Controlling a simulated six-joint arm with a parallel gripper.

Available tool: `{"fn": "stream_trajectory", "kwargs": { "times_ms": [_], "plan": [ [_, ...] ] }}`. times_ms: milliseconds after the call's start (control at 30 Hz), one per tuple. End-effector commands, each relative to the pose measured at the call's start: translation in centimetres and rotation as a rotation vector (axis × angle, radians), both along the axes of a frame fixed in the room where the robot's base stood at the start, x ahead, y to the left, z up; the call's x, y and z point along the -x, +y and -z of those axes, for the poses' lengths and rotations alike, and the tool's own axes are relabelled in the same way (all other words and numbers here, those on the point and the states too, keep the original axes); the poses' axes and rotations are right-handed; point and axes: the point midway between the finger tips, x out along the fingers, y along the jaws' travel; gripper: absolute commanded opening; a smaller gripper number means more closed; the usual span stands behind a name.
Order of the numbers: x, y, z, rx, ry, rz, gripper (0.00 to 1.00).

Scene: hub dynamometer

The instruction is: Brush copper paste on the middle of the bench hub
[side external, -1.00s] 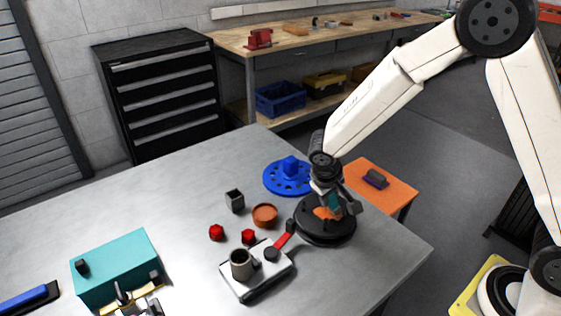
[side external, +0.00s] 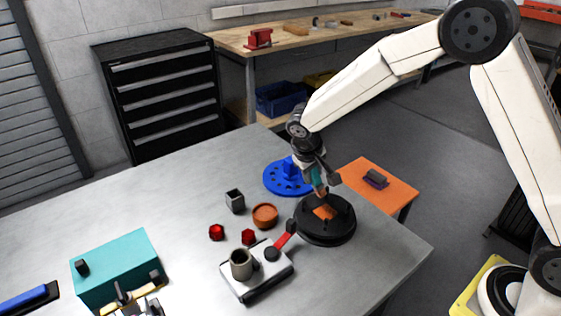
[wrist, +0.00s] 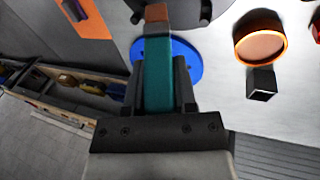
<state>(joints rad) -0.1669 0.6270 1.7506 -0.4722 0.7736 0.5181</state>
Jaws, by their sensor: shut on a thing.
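The bench hub is a black round disc (side external: 340,232) on the grey table, with a copper-orange patch (side external: 324,212) at its middle. My gripper (side external: 317,178) is shut on a brush with a teal handle (wrist: 158,78) and a brown tip (wrist: 157,14). The brush is tilted over the back-left part of the hub, its tip near the patch; I cannot tell whether it touches. An orange-rimmed round pot (side external: 264,215), likely the copper paste, stands left of the hub; it also shows in the wrist view (wrist: 262,45).
A blue flanged disc (side external: 275,186) lies behind the hub. A small grey open box (side external: 234,201), red pieces (side external: 217,232) and a white device with a red lever (side external: 257,270) lie left. A teal box (side external: 117,265) stands far left. An orange side table (side external: 390,185) is at right.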

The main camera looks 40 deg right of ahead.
Motion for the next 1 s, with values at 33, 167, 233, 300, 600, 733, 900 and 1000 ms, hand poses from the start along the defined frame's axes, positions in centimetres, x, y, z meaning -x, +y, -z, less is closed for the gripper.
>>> {"fn": "stream_trajectory", "kwargs": {
  "times_ms": [33,167,233,300,600,733,900,1000],
  "plan": [
    [-0.1,0.0,-0.6,-0.001,-0.003,0.001,0.0],
    [-0.1,0.0,-1.8,-0.001,-0.003,0.001,0.0],
    [-0.1,0.0,-2.4,-0.001,-0.004,0.001,0.0],
    [-0.1,0.0,-3.0,0.0,-0.003,0.001,0.0],
    [0.0,0.0,-5.0,-0.001,-0.003,0.001,0.0],
    [0.0,0.0,-5.1,-0.001,-0.002,0.0,0.0],
    [0.0,0.0,-5.1,-0.001,-0.002,0.0,0.0],
    [0.0,0.0,-5.1,-0.001,-0.002,0.0,0.0]
  ]
}}
